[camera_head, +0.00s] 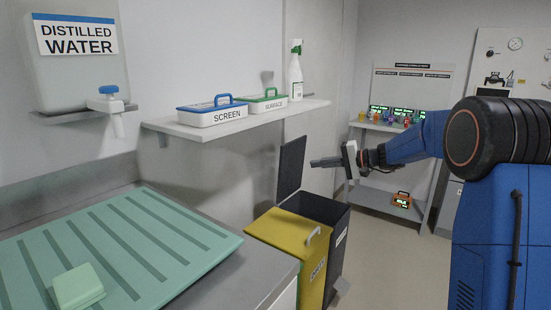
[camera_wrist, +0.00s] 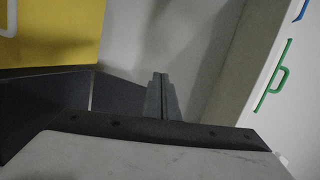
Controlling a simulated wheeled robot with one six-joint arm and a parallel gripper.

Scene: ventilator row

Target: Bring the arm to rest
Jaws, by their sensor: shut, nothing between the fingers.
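My gripper (camera_head: 325,162) is at the end of my blue arm, which reaches in from the right in the head view. The gripper points left and is held in the air above the dark open bin (camera_head: 325,210), in front of its raised dark lid (camera_head: 291,166). In the wrist view the two fingers (camera_wrist: 161,95) are together in the middle, with nothing between them. I cannot tell how far the fingertips are from the lid.
A yellow bin (camera_head: 285,250) stands beside the dark bin. A wall shelf (camera_head: 235,124) holds two lidded boxes and a spray bottle (camera_head: 295,75). A green mat (camera_head: 150,215) with a pale green block (camera_head: 78,287) lies on the counter. Open floor shows behind the bins.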

